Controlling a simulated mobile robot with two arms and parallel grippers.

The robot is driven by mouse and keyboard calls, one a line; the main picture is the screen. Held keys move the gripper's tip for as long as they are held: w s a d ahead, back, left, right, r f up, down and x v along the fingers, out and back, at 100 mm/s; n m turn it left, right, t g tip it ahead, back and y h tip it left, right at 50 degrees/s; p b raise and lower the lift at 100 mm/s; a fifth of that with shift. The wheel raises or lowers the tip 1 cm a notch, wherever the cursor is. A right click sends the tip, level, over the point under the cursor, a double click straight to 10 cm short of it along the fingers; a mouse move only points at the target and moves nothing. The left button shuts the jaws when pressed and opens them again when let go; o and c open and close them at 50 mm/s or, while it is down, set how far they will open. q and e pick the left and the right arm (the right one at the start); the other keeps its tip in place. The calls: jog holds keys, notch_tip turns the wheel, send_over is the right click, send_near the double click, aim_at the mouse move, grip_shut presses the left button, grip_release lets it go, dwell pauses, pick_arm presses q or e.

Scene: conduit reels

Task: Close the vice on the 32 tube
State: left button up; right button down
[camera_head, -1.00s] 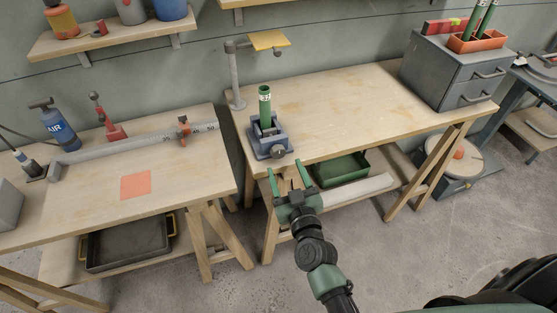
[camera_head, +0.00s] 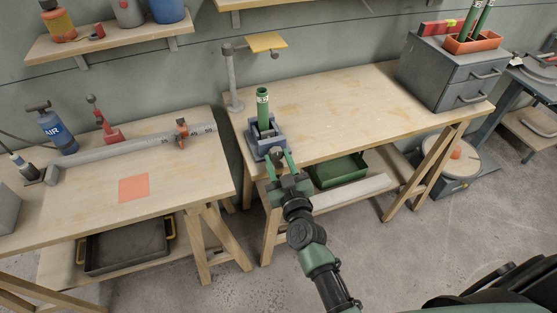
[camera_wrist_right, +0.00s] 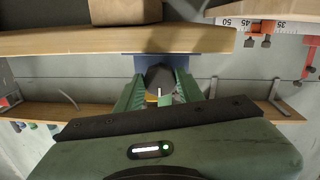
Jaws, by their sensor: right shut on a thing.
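The green 32 tube (camera_head: 263,108) stands upright in the blue-grey vice (camera_head: 259,145) at the front left corner of the right bench. A white label shows near its top. My right gripper (camera_head: 279,156) is at the front of the vice, shut on its round dark knob. In the right wrist view the knob (camera_wrist_right: 160,77) sits between the two green fingers (camera_wrist_right: 159,93), with the blue vice body (camera_wrist_right: 140,63) behind it. The jaws' contact with the tube is hidden. My left gripper is not in view.
A post with a yellow plate (camera_head: 266,42) stands behind the vice. The grey drawer cabinet (camera_head: 448,75) stands at the bench's right end. The bench middle is clear. A green tray (camera_head: 338,171) sits on the shelf below. The left bench (camera_head: 85,205) holds a measuring rail.

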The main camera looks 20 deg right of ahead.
jog(key=shift+m, duration=0.3)
jog(key=shift+r+m+p, duration=0.15)
jog(key=shift+m+p, duration=0.65)
jog(key=shift+m, duration=0.2)
jog(key=m+p, duration=0.1)
jog(key=m, duration=0.1)
jog(key=shift+m, duration=0.3)
jog(key=m, duration=0.2)
jog(key=shift+m+g+p, duration=0.3)
jog(key=shift+p, duration=0.1)
jog(key=m, duration=0.3)
jog(key=shift+y, duration=0.3)
jog(key=m, duration=0.3)
jog(key=shift+m, duration=0.4)
jog(key=m, duration=0.2)
jog(key=shift+m+y, duration=0.3)
jog(key=m+b, duration=0.1)
jog(key=m, duration=0.5)
jog(key=shift+y, duration=0.3)
